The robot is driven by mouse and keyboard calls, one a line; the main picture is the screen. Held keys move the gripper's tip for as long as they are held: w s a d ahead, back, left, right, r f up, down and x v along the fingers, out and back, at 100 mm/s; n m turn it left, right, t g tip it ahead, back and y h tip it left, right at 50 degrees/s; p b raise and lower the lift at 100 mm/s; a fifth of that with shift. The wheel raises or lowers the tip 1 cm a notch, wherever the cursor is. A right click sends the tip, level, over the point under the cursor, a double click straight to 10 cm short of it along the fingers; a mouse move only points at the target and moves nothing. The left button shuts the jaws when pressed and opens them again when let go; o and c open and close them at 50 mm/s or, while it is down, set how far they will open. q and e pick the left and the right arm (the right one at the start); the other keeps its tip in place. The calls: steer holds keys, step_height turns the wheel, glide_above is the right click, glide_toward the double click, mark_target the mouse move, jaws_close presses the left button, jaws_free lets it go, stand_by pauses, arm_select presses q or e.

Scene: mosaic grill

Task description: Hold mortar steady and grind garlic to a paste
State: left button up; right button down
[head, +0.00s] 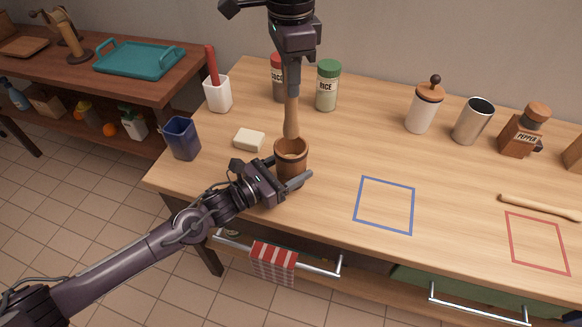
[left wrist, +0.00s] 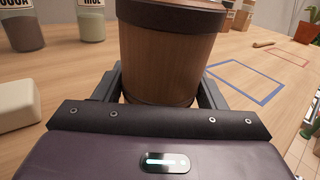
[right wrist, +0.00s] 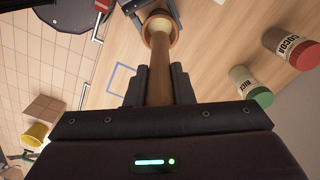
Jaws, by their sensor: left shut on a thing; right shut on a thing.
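The brown wooden mortar (head: 291,168) stands upright near the table's left front edge. My left gripper (head: 285,186) is shut around its body from the front; the left wrist view shows the mortar (left wrist: 170,65) between both fingers. My right gripper (head: 292,72) is above it, shut on the wooden pestle (head: 291,112), which hangs nearly upright, wide end down. The pestle's lower end is at the mortar's mouth; I cannot tell how deep it reaches. In the right wrist view the pestle (right wrist: 160,75) points at the mortar, where something pale shows around its end. Garlic cannot be made out clearly.
A pale block (head: 249,139), a navy cup (head: 182,138) and a white holder (head: 217,95) stand left of the mortar. A rice jar (head: 327,88) and a cocoa jar (head: 277,80) stand behind. A blue square outline (head: 384,231) lies on clear table to the right.

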arm_select(q)
steer(key=o, duration=1.2)
steer(key=shift+o, duration=0.2)
steer(key=v, duration=1.2)
